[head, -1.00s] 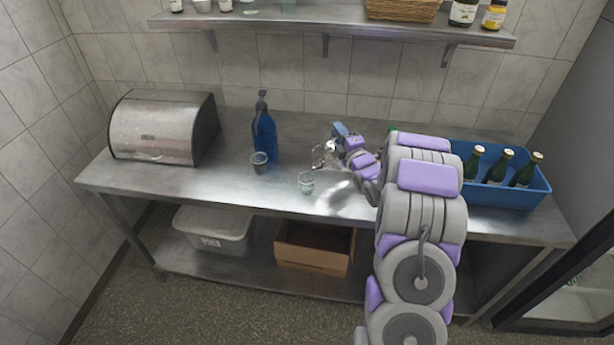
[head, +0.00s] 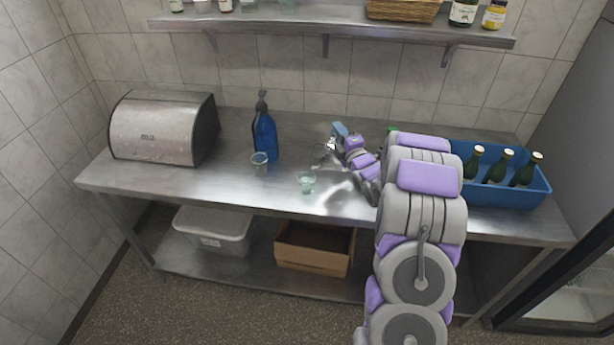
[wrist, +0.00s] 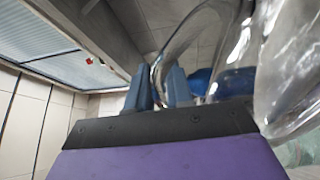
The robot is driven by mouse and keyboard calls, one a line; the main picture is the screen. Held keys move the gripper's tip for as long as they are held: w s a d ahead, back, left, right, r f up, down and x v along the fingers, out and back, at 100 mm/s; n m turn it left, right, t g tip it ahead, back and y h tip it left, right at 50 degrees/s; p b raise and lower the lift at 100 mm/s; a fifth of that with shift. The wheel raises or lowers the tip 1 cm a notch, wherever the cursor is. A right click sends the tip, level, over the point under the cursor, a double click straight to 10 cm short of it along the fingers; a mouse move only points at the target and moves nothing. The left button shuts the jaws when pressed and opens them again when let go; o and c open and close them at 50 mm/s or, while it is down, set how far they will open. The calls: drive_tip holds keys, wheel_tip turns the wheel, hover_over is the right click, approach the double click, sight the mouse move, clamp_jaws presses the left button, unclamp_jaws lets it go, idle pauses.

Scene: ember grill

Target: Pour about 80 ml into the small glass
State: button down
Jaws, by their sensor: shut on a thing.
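My gripper (wrist: 160,88) is shut on the handle of a clear glass jug (wrist: 288,65), which fills the right of the wrist view. In the head view my gripper (head: 338,143) holds the jug (head: 327,151) above the steel counter. It looks tilted, but its spout and liquid level are hard to make out. A small greenish glass (head: 307,182) stands upright near the counter's front edge, below and left of the jug. A second clear glass (head: 259,162) stands farther left, in front of the blue bottle. I cannot tell how full either glass is.
A blue pump bottle (head: 264,135) stands behind the left glass. A steel bread bin (head: 152,135) is at the far left. A blue crate (head: 515,197) with green bottles is at the right. A wall shelf (head: 330,32) hangs above.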

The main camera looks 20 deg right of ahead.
drive_tip(key=d+m+p, duration=0.1)
drive_tip(key=d+f+m, duration=0.1)
drive_tip(key=m, duration=0.1)
drive_tip(key=shift+d+f+p, duration=0.2)
drive_tip(key=shift+d+p, duration=0.15)
drive_tip(key=shift+d+r+m+h+p, duration=0.15)
drive_tip(key=shift+d+m+h+p, duration=0.15)
drive_tip(key=shift+d+m+p, duration=0.6)
drive_tip(key=shift+m, duration=0.5)
drive_tip(key=shift+d+f+m+g+p, duration=0.35)
drive_tip(key=shift+d+m+p, duration=0.25)
drive_tip(key=shift+m, duration=0.2)
drive_tip(key=shift+d, duration=0.15)
